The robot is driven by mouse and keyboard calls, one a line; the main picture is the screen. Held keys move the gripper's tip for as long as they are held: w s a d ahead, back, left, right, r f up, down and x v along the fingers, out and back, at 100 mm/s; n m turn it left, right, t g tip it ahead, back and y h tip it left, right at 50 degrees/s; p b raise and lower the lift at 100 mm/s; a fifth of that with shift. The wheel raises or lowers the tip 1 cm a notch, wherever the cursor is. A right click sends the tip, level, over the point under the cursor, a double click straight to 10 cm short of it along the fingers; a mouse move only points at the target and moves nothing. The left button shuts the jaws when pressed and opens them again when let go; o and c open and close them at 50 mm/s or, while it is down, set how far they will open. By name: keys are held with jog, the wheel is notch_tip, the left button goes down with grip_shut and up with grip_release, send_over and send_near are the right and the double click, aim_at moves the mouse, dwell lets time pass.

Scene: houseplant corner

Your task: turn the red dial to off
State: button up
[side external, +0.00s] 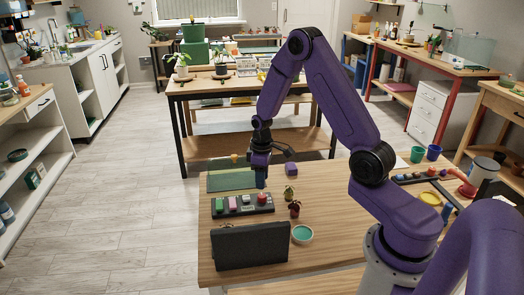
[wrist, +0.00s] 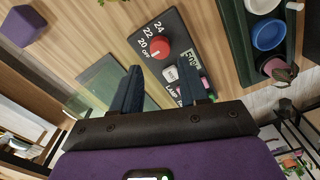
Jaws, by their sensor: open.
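The red dial (side external: 262,198) is a round knob at the right end of a dark control panel (side external: 234,211) on the wooden table. In the wrist view the red dial (wrist: 158,49) has white marks 20, 22, 24 and OFF beside it on the panel (wrist: 176,30). I cannot clearly read where the dial points. My gripper (side external: 261,184) points down just above the dial. In the wrist view its two dark blue fingers (wrist: 163,78) are apart with nothing between them, and the dial shows beyond their tips. I see no contact with the dial.
Green, pink and white buttons (side external: 233,203) sit left of the dial.

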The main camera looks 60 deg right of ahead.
notch_tip(320, 180, up, 11)
dwell(0.4)
jog(key=shift+f, duration=0.1)
jog(key=s+a+r+n, duration=0.2)
jog(key=s+a, duration=0.3)
jog(key=a, duration=0.2)
jog(key=s+a+r+n, duration=0.2)
jog(key=s+a+r, duration=0.1)
jog(key=s+a, duration=0.4)
jog(key=s+a+r+n, duration=0.1)
jog(key=s+a+n, duration=0.2)
jog(key=s, duration=1.3)
jog(key=shift+s+a+r+n, duration=0.2)
jog(key=shift+s+n, duration=0.05)
jog(key=shift+n, duration=0.25)
